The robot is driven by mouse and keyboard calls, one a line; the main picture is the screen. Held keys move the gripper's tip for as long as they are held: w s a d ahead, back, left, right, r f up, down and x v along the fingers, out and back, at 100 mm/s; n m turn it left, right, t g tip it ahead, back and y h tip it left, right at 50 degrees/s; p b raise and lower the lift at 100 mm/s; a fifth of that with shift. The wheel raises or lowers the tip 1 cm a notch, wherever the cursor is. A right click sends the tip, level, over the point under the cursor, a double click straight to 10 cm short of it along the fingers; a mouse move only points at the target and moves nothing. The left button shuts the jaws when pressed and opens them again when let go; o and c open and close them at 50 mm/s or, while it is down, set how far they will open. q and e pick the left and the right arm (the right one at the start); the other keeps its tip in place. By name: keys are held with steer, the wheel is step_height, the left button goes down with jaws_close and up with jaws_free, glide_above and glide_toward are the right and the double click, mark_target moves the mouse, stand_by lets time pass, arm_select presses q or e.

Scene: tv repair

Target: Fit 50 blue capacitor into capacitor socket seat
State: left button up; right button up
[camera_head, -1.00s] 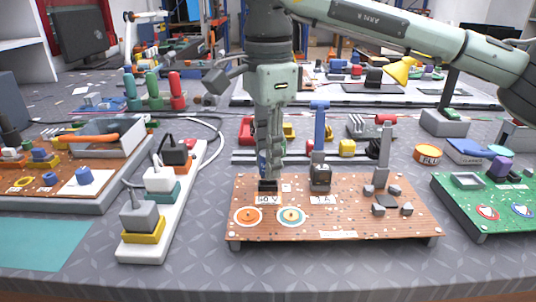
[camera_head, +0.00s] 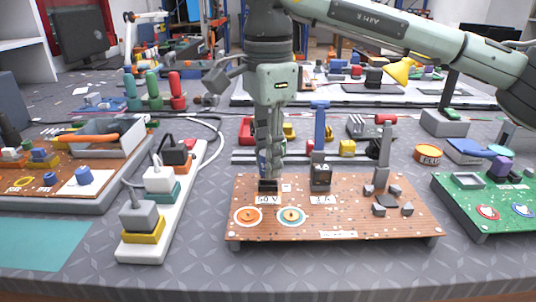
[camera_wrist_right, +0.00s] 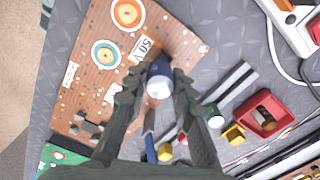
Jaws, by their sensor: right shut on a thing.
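My right gripper (camera_head: 270,168) points straight down over the back left of the brown circuit board (camera_head: 340,222). It is shut on the blue capacitor, whose round pale top and dark blue side show between the fingers in the right wrist view (camera_wrist_right: 159,82). The dark capacitor socket seat (camera_head: 268,185) is directly under the fingertips, behind the "50 V" label (camera_head: 268,199). The fingers hide most of the capacitor in the head view. I cannot tell whether its lower end is inside the seat. My left gripper is not in view.
A black block (camera_head: 320,177) stands close right of the gripper, with a blue-handled tool (camera_head: 319,125) behind it. Grey parts (camera_head: 388,203) sit further right on the board. A white power strip (camera_head: 165,205) with plugs lies left. The table in front is clear.

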steer(key=shift+f+b, duration=0.75)
steer(key=shift+f, duration=0.25)
steer(key=o, duration=1)
step_height(320, 180, up, 12)
steer(key=shift+r, duration=0.1)
